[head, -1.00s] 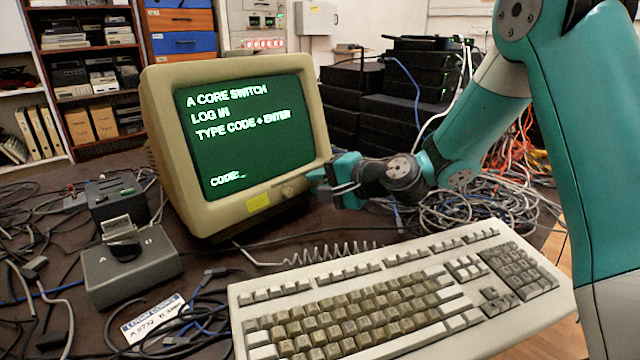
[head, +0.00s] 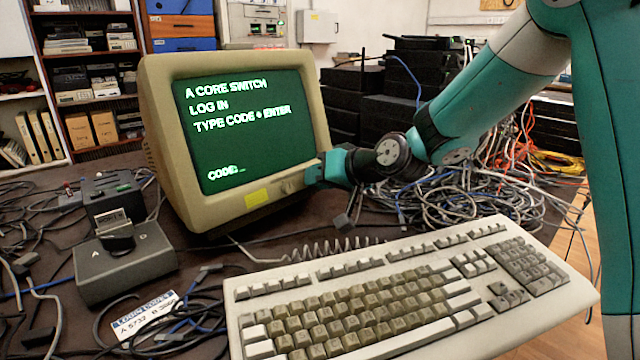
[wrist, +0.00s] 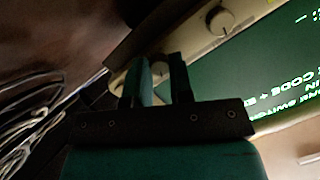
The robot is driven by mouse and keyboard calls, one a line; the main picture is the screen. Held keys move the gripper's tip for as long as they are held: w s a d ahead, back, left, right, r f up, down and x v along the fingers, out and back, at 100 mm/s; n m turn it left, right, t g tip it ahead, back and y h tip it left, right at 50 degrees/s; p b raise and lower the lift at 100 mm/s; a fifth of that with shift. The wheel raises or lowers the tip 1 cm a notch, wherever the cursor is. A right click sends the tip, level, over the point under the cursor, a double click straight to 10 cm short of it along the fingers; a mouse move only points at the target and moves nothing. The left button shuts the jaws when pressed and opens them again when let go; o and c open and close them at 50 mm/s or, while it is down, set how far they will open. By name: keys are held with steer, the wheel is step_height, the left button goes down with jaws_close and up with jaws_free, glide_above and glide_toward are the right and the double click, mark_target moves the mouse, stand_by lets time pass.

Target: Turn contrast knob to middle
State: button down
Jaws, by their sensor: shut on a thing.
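The beige monitor (head: 160,150) stands on the table with its green screen lit. One round knob (head: 289,186) shows on its lower bezel, left of my gripper; the same knob (wrist: 222,22) is clear and untouched in the wrist view. My gripper (head: 315,173) is at the lower right corner of the bezel. In the wrist view its two fingers (wrist: 160,68) straddle a second knob, largely hidden by them, and are shut on it. I take this as the contrast knob; no label or pointer on it is readable.
A beige keyboard (head: 400,300) lies in front of the monitor. A grey switch box (head: 125,268) with a dark knob stands at left. Tangled cables (head: 470,195) fill the right, near my arm. Black boxes (head: 435,85) are stacked behind.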

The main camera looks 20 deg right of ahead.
steer(key=n+h+b, duration=0.1)
steer(key=n+b, duration=0.1)
steer(key=n, duration=0.2)
steer(key=shift+f+n, duration=0.1)
steer(key=shift+n, duration=0.2)
steer(key=shift+b, duration=0.35)
steer(key=c, duration=1)
jaws_free()
steer(key=p+v, duration=0.2)
steer(key=v, duration=1.5)
steer(key=shift+s+n+p, duration=0.3)
steer(key=shift+s+p, duration=0.05)
steer(key=shift+s, duration=0.05)
